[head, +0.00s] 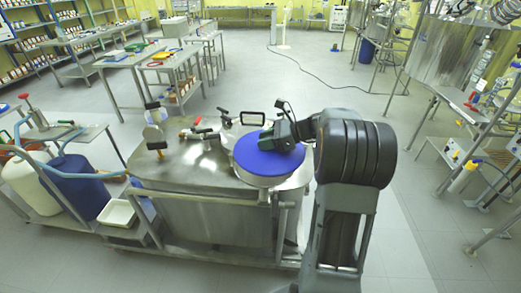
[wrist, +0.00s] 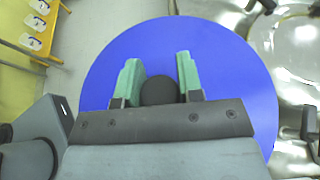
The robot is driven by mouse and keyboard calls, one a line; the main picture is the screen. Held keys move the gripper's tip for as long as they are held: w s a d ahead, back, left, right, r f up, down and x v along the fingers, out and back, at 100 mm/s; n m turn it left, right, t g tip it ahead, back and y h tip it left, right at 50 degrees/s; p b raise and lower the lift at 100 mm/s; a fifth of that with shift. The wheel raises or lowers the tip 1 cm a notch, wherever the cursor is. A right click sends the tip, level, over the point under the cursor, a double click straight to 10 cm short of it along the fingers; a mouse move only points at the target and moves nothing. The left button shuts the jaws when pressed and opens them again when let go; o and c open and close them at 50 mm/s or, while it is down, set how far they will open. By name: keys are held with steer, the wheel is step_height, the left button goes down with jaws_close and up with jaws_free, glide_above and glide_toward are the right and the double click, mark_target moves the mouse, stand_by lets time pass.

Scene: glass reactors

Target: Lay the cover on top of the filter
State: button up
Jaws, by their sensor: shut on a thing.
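The cover is a round blue disc (head: 268,158) with a dark knob at its middle. It lies level over the filter (head: 262,180), a round pale metal vessel on the steel unit; whether it rests on the rim or hovers just above cannot be told. In the wrist view the cover (wrist: 225,65) fills the middle. My gripper (wrist: 160,78) has its green fingers on both sides of the dark knob (wrist: 158,91) and is shut on it. In the head view my gripper (head: 284,139) comes in from the right over the cover.
The steel unit (head: 185,165) carries valves and handles left of and behind the filter. A blue drum (head: 78,185) and a white tray (head: 117,213) stand at left. Benches (head: 175,62) stand behind. The floor (head: 300,85) behind the unit is mostly clear, with a cable on it.

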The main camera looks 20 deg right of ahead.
steer(key=shift+w+a+f, duration=0.25)
steer(key=shift+w+f, duration=0.1)
steer(key=shift+f, duration=0.15)
steer(key=shift+w+a+f, duration=0.25)
steer(key=shift+w+f, duration=0.1)
steer(key=shift+f, duration=0.15)
step_height(320, 180, down, 2)
steer(key=shift+w+a+f+p, duration=0.1)
steer(key=shift+w+p, duration=0.05)
steer(key=shift+p, duration=0.4)
steer(key=shift+f, duration=0.6)
steer(key=shift+f, duration=0.1)
steer(key=shift+f, duration=0.15)
steer(key=o, duration=1)
